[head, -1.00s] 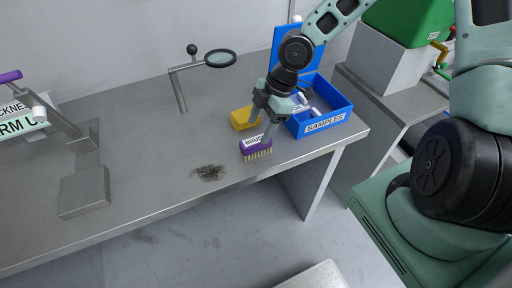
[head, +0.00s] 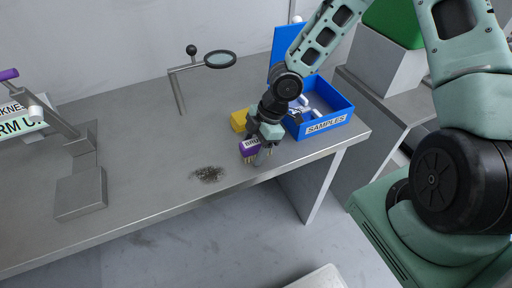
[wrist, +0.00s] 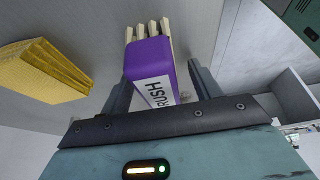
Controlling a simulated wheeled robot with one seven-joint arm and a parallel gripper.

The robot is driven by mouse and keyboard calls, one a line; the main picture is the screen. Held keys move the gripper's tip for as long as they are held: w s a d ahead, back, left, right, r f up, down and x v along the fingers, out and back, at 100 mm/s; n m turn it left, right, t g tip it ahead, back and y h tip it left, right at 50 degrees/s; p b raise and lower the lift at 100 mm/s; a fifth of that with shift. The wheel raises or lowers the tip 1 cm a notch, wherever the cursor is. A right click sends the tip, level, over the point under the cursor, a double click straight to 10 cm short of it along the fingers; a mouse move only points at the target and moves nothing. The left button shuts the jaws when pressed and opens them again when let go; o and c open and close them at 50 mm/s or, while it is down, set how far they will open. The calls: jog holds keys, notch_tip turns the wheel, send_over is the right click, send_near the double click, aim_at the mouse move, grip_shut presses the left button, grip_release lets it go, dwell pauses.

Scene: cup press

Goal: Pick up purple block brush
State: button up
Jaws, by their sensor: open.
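The purple block brush (head: 248,149) stands near the table's front edge, bristles down, with a white label on its side. In the wrist view the brush (wrist: 147,62) shows its purple body, part of the label and pale bristles. My gripper (head: 262,155) is over the brush in the head view and hides its right part. In the wrist view my gripper (wrist: 160,85) is open, with one finger on each side of the brush. I cannot tell whether either finger touches it.
A yellow block (head: 239,120) sits just behind the brush and also shows in the wrist view (wrist: 40,72). An open blue samples box (head: 325,122) stands to the right. A dark dirt patch (head: 208,174) lies to the left. A magnifier stand (head: 180,90) is behind.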

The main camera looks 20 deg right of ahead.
aim_at(254, 142)
jog(key=shift+f, duration=0.25)
jog(key=c, duration=1.1)
jog(key=shift+r, duration=0.1)
notch_tip(254, 142, up, 10)
jog(key=shift+r+p, duration=0.15)
jog(key=shift+p, duration=0.85)
